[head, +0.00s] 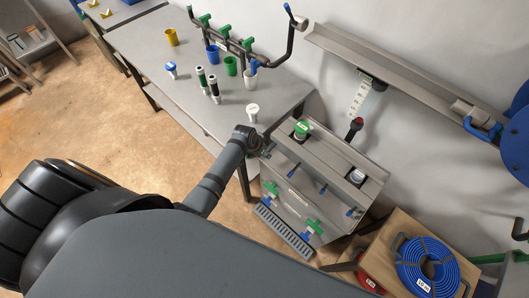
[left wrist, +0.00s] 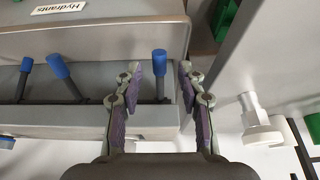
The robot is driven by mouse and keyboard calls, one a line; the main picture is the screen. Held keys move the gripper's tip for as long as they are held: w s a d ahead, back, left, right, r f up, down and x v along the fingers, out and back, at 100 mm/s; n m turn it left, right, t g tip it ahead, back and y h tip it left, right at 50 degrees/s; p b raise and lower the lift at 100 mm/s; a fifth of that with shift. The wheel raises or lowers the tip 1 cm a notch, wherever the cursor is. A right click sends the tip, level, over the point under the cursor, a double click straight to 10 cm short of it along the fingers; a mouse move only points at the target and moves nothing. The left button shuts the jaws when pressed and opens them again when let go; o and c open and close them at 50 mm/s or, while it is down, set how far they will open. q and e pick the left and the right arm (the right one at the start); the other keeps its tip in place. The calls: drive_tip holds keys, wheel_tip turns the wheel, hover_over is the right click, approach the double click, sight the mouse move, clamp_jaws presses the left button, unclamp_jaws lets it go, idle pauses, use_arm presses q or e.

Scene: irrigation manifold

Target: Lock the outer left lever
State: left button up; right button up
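The grey cabinet (head: 318,165) carries a row of blue-tipped levers on its front. The lever at the left end (head: 297,168) is nearest my left gripper (head: 265,152). In the left wrist view, where the "Hydrants" label is upside down, a blue-tipped lever (left wrist: 160,65) stands between the open fingertips of my left gripper (left wrist: 158,82), apparently apart from both. Two other blue-tipped levers, one upright (left wrist: 25,66) and one tilted (left wrist: 62,68), are farther left there. Whether the levers are locked cannot be told. My right gripper is not in view.
A grey table (head: 190,95) with cups and bottles stands behind left. Green-handled taps (head: 272,190) are low on the cabinet front above a grate (head: 284,230). A blue hose coil (head: 427,268) lies on a wooden stand at the right.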

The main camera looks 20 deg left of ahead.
use_arm(q)
drive_tip(key=shift+x, duration=1.05)
drive_tip(key=shift+c, duration=0.2)
clamp_jaws()
